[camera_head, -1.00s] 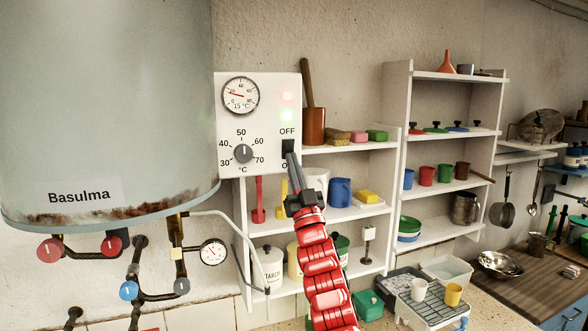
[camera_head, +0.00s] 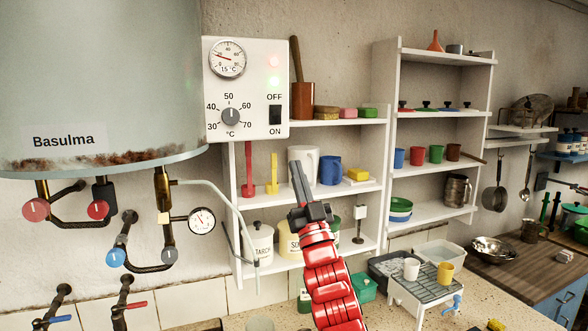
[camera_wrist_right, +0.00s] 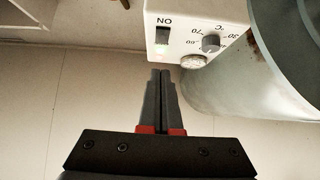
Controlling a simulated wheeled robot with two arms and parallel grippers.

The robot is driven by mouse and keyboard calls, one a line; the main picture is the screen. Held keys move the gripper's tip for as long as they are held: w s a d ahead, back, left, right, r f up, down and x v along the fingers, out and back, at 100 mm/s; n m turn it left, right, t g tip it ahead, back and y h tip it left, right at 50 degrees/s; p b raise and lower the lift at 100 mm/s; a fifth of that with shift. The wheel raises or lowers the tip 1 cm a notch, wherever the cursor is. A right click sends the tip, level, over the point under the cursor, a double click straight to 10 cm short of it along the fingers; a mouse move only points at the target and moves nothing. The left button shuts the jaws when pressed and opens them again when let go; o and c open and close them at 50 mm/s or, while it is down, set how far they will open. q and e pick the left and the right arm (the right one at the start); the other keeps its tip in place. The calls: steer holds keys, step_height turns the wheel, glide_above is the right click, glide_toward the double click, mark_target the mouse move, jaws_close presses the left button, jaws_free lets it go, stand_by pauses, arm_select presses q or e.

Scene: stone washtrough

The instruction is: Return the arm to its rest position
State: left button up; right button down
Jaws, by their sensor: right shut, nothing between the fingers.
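My right gripper (camera_head: 297,178) is shut and empty, on its red arm, in front of the white shelf in the head view. Its tips stand below the white control box (camera_head: 247,88), apart from it. In the right wrist view the closed fingers (camera_wrist_right: 161,75) point toward the box (camera_wrist_right: 182,12), which appears upside down. The box has a black OFF/ON switch (camera_head: 275,115), a temperature knob (camera_head: 230,116) and a dial reading about 15 °C. A green light and a fainter red light glow on it. My left gripper is not in view.
A large grey boiler (camera_head: 100,80) hangs at the left, with pipes and red and blue valves (camera_head: 97,209) below. White shelves (camera_head: 436,114) hold cups, jars and lids. A small rack (camera_head: 430,285) with two cups stands on the counter at the lower right.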

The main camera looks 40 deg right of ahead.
steer(key=shift+w+f, duration=0.1)
steer(key=shift+w, duration=0.1)
steer(key=shift+s, duration=0.1)
